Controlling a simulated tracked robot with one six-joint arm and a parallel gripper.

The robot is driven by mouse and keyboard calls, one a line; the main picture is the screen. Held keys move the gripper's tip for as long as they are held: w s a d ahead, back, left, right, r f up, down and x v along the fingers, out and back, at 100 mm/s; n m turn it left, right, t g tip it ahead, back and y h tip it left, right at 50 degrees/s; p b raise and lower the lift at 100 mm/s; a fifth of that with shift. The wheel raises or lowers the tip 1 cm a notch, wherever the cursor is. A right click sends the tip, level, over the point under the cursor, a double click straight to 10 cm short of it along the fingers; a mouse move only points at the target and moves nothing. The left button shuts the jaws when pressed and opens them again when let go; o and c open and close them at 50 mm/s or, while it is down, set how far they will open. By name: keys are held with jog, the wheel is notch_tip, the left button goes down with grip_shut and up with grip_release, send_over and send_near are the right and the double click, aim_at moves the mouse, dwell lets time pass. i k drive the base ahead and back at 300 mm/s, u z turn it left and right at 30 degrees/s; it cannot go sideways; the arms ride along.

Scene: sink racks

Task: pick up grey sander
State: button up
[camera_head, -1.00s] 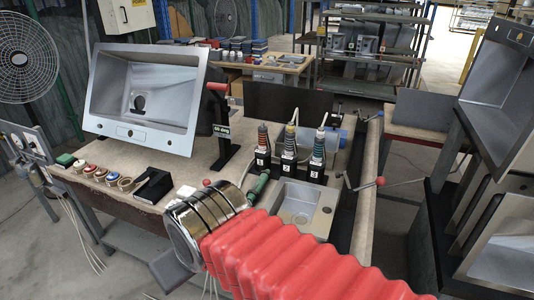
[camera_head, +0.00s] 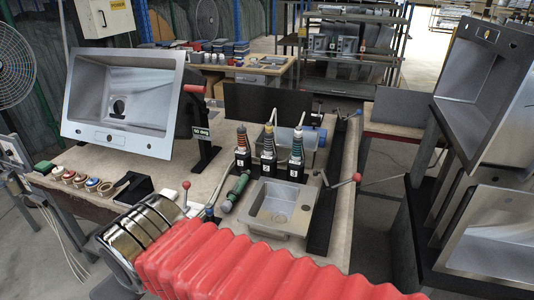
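Three upright tools with ribbed, banded bodies stand in black numbered holders on the workbench, just behind the small sink: a left one (camera_head: 241,138), a middle one (camera_head: 268,143) and a right one (camera_head: 297,146). I cannot tell which of them, if any, is the grey sander. My arm, in a red ribbed sleeve with a shiny banded section at its end, crosses the bottom of the view, in front of and below the tools. My gripper's fingers are not visible. Nothing of mine touches the tools.
A large tilted steel sink (camera_head: 123,102) stands at the bench's left. A small steel sink (camera_head: 276,208) lies in front of the tools, with a green cylinder (camera_head: 236,190) beside it. Steel sinks on a rack (camera_head: 486,95) stand at the right.

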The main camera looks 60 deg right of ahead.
aim_at(269, 155)
jog(key=z, duration=0.05)
jog(key=i, duration=1)
jog(key=u, duration=0.05)
